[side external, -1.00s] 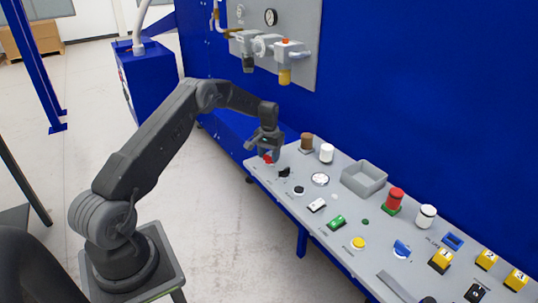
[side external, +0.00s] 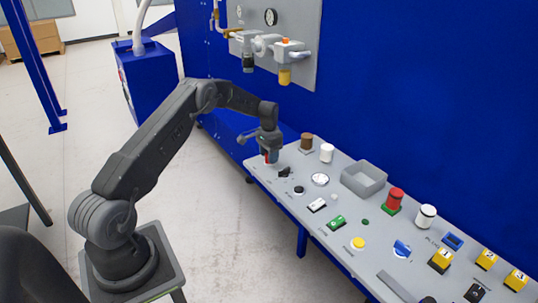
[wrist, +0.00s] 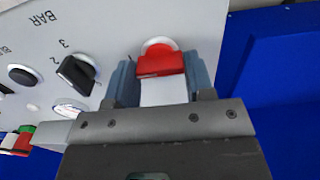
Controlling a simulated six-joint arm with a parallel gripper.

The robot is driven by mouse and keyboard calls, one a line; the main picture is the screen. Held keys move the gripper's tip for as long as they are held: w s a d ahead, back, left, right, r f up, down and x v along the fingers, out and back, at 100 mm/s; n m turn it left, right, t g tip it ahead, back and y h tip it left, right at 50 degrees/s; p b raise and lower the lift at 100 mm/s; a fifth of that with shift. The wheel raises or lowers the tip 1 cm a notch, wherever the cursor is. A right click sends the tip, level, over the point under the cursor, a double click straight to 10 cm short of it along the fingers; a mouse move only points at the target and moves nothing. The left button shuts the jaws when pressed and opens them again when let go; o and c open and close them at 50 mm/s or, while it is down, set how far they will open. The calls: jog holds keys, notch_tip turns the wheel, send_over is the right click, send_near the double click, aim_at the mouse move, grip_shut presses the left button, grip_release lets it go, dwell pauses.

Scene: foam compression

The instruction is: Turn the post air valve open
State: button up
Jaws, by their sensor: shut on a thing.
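The red valve handle (wrist: 160,63) sits on a round white base at the left end of the grey control panel. In the wrist view it lies between the two blue-grey fingers of my gripper (wrist: 161,76), which are shut on it. In the side view my gripper (side external: 269,157) points down at the panel's left end, and a narrow strip of the red handle shows between the fingers. The rest of the handle is hidden there. I cannot read a label for this valve.
A black selector knob (wrist: 76,73) is close beside the handle, with more buttons beyond it. A brown knob (side external: 306,141), a white knob (side external: 327,152) and a grey tray (side external: 364,180) stand along the back. The blue wall (side external: 430,110) rises behind the panel.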

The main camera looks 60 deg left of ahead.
jog(key=o, duration=0.9)
notch_tip(320, 180, up, 14)
jog(key=shift+f, duration=0.1)
dwell(0.4)
